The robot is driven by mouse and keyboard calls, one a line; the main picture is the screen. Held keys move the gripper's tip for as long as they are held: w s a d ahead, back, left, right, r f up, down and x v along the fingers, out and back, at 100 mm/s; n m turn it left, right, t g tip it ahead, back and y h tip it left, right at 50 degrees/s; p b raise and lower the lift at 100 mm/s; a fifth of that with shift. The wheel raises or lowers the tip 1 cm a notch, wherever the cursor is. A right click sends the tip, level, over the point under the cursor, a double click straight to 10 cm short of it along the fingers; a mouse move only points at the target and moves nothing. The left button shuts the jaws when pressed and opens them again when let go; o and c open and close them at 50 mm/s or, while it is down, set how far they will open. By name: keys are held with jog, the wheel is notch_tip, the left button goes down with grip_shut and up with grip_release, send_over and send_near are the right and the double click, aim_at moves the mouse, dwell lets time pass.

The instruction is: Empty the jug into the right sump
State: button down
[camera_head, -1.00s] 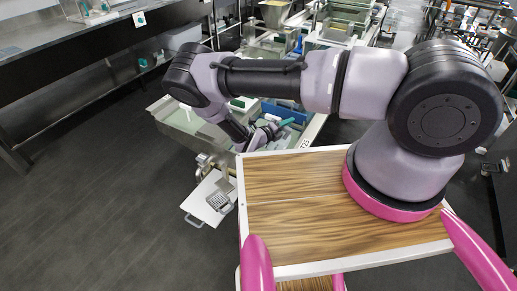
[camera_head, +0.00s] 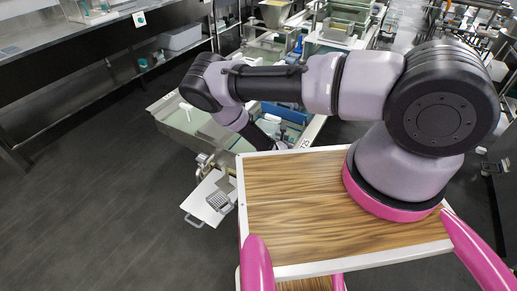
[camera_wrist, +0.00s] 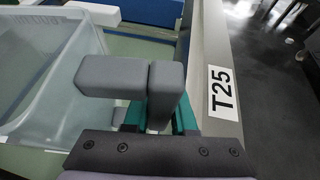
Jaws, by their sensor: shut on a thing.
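In the wrist view my gripper (camera_wrist: 150,80) shows its two grey fingers close together. What is between them is mostly hidden; teal parts show just below, and I cannot tell whether they belong to the gripper or the held thing. A translucent, tub-like vessel (camera_wrist: 30,75), perhaps the jug, fills the left of this view beside the fingers; its tilt and contents are unclear. In the head view the gripper is largely hidden behind my forearm, over the steel vat (camera_head: 180,118). I cannot make out which part is the right sump.
A rim labelled T25 (camera_wrist: 222,92) runs close to the right of the fingers, with dark floor beyond. A blue thing (camera_head: 288,112) lies in the vat. A white tray (camera_head: 207,197) holds a small grated piece (camera_head: 219,202) at the vat's front. The floor at left is clear.

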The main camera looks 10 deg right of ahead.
jog(key=shift+r, duration=0.15)
jog(key=shift+r, duration=1.4)
